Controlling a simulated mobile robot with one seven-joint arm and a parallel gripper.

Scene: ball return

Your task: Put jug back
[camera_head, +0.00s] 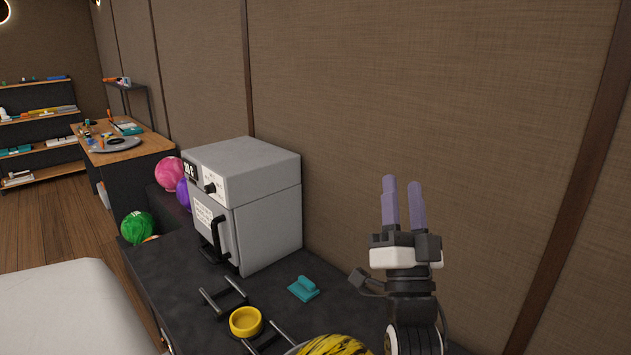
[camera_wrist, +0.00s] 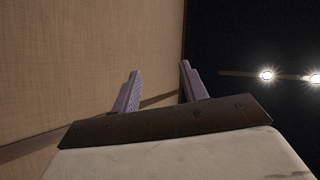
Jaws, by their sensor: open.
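I cannot make out a jug in either view. My gripper (camera_head: 403,186) points upward at the right of the head view, above the dark counter (camera_head: 185,262) and in front of the brown wall panels. Its two purple fingers are apart with nothing between them. In the wrist view the fingers (camera_wrist: 160,72) are also apart and empty, with wall and dark ceiling beyond. A small round yellow cup or ring (camera_head: 246,321) stands on the counter, left of my gripper; I cannot tell which it is.
A grey box-shaped machine (camera_head: 268,222) with a black front handle stands on the counter. Pink (camera_head: 169,173) and green (camera_head: 137,227) balls lie farther left. Open floor (camera_head: 50,228) is at left.

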